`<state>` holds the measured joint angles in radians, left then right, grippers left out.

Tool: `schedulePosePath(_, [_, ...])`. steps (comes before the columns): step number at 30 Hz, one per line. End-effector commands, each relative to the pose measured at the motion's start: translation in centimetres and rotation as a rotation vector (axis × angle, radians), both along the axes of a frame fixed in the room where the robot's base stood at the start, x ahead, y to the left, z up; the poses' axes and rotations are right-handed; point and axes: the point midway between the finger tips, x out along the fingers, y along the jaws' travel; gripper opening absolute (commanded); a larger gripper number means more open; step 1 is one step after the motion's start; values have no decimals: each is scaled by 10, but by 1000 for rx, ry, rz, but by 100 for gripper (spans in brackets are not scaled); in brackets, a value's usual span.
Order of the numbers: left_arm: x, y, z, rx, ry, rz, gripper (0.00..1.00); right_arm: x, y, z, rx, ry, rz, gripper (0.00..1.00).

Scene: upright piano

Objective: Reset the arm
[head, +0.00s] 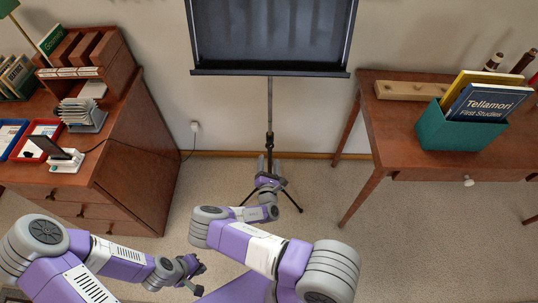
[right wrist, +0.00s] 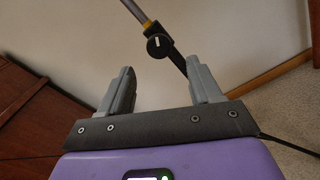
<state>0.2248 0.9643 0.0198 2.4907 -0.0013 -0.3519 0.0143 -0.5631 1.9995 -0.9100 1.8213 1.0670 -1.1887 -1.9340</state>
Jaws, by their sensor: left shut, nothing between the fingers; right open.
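My left gripper (head: 196,284) is low at the front of the head view, over the carpet and right of the brown cabinet. It is shut with nothing in it. My right gripper (head: 268,166) reaches forward near the middle, in front of the music stand's base. In the right wrist view the right gripper (right wrist: 162,82) is open, its two grey fingers well apart and empty. The music stand (head: 270,110) stands upright against the wall; its pole and knob (right wrist: 158,44) show just beyond the fingers. I cannot tell whether they touch.
A wooden desk (head: 390,145) at right holds a teal box (head: 455,130) of books. The stand's legs (head: 292,200) spread on the carpet (head: 335,215).

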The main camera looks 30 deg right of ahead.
Motion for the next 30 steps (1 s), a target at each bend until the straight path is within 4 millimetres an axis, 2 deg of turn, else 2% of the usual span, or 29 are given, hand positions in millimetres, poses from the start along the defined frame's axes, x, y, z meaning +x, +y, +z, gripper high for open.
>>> schedulePosePath(20, [0, 0, 2, 0, 0, 0, 0, -8, -1, -3, 27, 6, -16, 64])
schedulePosePath(23, [0, 0, 7, 0, 0, 0, 0, -25, -13, -15, 165, 33, -91, 64])
schedulePosePath(26, [0, 0, 16, 0, 0, 0, 0, -61, -24, -38, 436, 69, -247, 64])
schedulePosePath(28, [0, 0, 24, 0, 0, 0, 0, -95, -21, -57, 679, 86, -397, 64])
schedulePosePath(30, [0, 0, 31, 0, 0, 0, 0, -127, -7, -70, 927, 87, -561, 64])
